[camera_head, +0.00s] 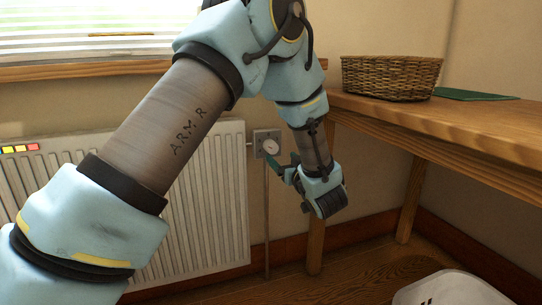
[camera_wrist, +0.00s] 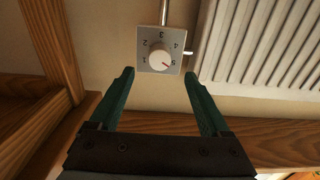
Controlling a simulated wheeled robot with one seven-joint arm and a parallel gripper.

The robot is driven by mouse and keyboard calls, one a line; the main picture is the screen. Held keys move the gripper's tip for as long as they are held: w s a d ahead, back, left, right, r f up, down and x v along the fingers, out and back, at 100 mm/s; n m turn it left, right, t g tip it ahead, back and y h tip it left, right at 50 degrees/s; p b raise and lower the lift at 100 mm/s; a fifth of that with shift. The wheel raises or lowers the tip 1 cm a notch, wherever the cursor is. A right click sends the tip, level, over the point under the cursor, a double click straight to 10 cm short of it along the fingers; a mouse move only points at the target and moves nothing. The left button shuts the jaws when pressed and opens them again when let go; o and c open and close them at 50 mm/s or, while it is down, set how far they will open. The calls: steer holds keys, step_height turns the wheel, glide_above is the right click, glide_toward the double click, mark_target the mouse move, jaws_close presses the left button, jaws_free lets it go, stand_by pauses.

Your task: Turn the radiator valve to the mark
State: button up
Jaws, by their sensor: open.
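The radiator valve is a white round knob (camera_wrist: 158,58) on a grey square plate (camera_wrist: 144,66) with printed numbers, 1 to 5. A small red line shows on the knob, toward the plate's lower right side in the wrist view, near the 5. In the head view the knob (camera_head: 271,148) is at the right end of the radiator. My gripper (camera_wrist: 159,80) has green fingers, open and empty, pointing at the valve. In the wrist view the knob lies beyond the fingertips, between their lines. In the head view the gripper (camera_head: 283,165) is just by the plate; contact cannot be told.
The white radiator (camera_head: 215,190) stands left of the valve. A pipe (camera_head: 267,220) runs down below it. A wooden bench (camera_head: 440,125) with a wicker basket (camera_head: 390,78) is at right. A white object (camera_head: 445,290) is on the floor at lower right.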

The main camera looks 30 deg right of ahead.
mark_target(273, 150)
steer(key=w, duration=0.2)
steer(key=w+b, duration=0.1)
steer(key=w, duration=0.2)
steer(key=w+d, duration=0.1)
steer(key=w, duration=0.2)
steer(key=shift+w+b, duration=0.25)
steer(key=shift+b, duration=0.05)
jaws_close()
